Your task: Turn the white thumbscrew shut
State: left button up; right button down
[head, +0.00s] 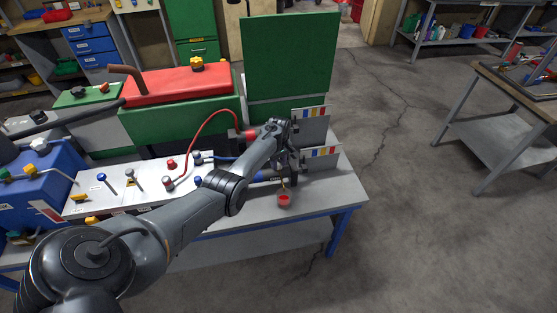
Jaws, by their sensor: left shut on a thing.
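My left arm comes in from the lower left and reaches over the bench. Its gripper (291,163) is at the bench's right part, beside two upright plates with coloured stripes. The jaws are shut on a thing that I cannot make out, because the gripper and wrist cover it. I cannot pick out the white thumbscrew for sure; it may be hidden behind the gripper. My right gripper is not in view.
A red hose (208,119) arches behind the wrist. A pale panel with several knobs (120,196) and a red-topped green box (178,86) are to the left. Clear floor (400,230) lies right of the bench.

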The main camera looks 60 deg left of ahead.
aim_at(279, 165)
pick_arm(q)
jog(key=m+p, duration=0.1)
jog(key=m, duration=0.4)
jog(key=shift+m, duration=1.7)
jog(key=o, duration=1)
jog(key=shift+r+p, duration=0.6)
jog(key=shift+p, duration=0.05)
jog(key=shift+r+p, duration=1.85)
jog(key=shift+r, duration=2.95)
